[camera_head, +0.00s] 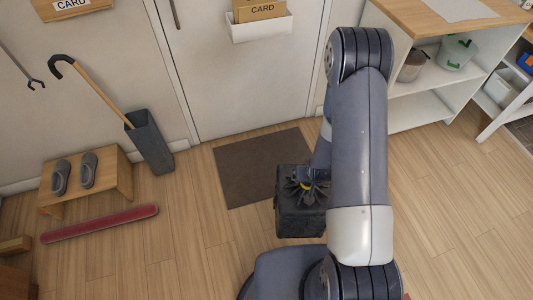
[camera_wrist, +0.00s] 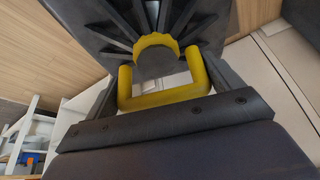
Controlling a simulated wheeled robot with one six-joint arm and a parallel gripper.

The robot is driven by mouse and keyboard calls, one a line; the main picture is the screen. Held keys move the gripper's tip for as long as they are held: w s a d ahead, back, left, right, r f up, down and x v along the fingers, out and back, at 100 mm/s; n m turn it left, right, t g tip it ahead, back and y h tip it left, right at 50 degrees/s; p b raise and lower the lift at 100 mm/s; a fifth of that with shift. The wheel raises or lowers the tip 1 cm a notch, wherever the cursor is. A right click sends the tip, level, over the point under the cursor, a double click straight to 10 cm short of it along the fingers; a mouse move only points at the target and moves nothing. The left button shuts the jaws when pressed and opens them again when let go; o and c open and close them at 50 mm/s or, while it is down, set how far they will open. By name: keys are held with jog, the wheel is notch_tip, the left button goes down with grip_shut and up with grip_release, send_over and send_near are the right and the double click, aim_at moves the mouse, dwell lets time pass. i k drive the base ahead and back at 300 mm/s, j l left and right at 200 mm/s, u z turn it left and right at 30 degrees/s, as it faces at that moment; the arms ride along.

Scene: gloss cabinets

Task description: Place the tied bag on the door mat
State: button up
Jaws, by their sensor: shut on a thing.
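The tied bag (camera_head: 298,215) is dark grey and boxy, with a gathered top, in the head view. The brown door mat (camera_head: 245,165) lies flat on the floor in front of the door. The bag overlaps the mat's near right part in the picture; its height above the floor is hard to tell. My arm hides the mat's right side.
A wooden bench (camera_head: 112,180) with grey slippers, a dark umbrella stand (camera_head: 150,145) and a red bar-shaped object (camera_head: 100,224) are at the left. A white shelf unit (camera_head: 425,95) stands at the right. The door (camera_head: 235,85) is behind the mat. Floor around the mat is clear.

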aim_at(262, 165)
jog(key=i, duration=1.05)
jog(key=i+u, duration=0.2)
jog(key=u, duration=0.2)
jog(key=i+u, duration=0.15)
jog(key=u, duration=0.55)
